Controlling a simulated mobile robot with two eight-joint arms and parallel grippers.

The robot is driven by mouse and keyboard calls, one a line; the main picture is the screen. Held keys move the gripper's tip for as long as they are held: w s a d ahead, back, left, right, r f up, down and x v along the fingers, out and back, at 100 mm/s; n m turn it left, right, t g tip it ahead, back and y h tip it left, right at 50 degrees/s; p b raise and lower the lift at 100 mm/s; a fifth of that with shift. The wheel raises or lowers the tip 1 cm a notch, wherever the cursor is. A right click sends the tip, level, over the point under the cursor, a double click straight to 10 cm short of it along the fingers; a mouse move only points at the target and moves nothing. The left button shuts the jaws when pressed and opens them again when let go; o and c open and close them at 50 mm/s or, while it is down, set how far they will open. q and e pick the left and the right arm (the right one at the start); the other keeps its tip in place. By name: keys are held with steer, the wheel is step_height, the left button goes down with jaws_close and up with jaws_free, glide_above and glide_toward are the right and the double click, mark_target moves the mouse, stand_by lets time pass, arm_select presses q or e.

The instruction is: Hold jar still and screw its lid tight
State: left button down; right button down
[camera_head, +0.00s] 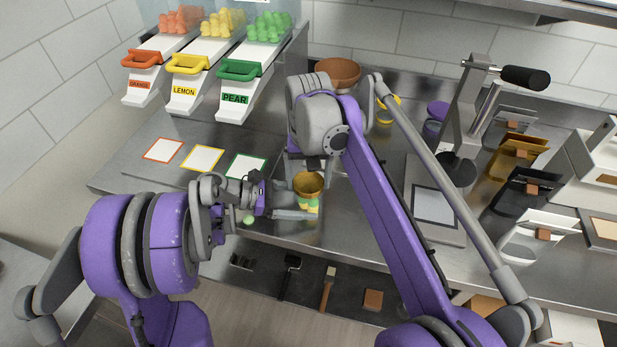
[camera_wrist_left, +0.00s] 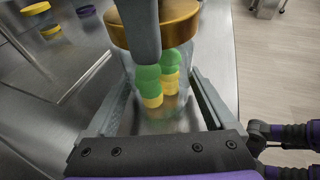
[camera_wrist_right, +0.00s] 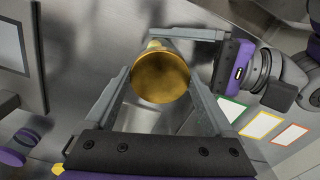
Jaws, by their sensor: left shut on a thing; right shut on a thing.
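A clear jar (camera_head: 308,207) with green and yellow gummies in it stands on the steel counter under a gold lid (camera_head: 308,183). My left gripper (camera_head: 290,212) is shut around the jar's body from the left; the left wrist view shows its fingers on both sides of the jar (camera_wrist_left: 160,105). My right gripper (camera_head: 305,172) comes from above and is shut on the lid; the right wrist view shows the gold lid (camera_wrist_right: 160,77) between its fingers. The lid sits on the jar's top. How tightly it is seated cannot be told.
Orange, yellow and green dispenser chutes (camera_head: 237,100) stand at the back left, with coloured-frame squares (camera_head: 203,158) before them. A lever press (camera_head: 465,120) and bag holders (camera_head: 530,190) stand at the right. A brown bowl (camera_head: 338,70) is behind my right arm. A green gummy (camera_head: 248,220) shows beside my left gripper.

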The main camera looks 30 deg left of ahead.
mark_target(308, 182)
steer(key=m, duration=0.6)
jaws_free()
steer(key=shift+m, duration=0.6)
steer(key=shift+r, duration=0.1)
steer(key=shift+r, duration=3.6)
arm_select(q)
jaws_free()
steer(key=v, duration=1.1)
steer(key=shift+d+r+b, duration=0.1)
steer(key=shift+d+b, duration=0.05)
steer(key=shift+b, duration=0.2)
arm_select(e)
steer(key=shift+f, duration=0.45)
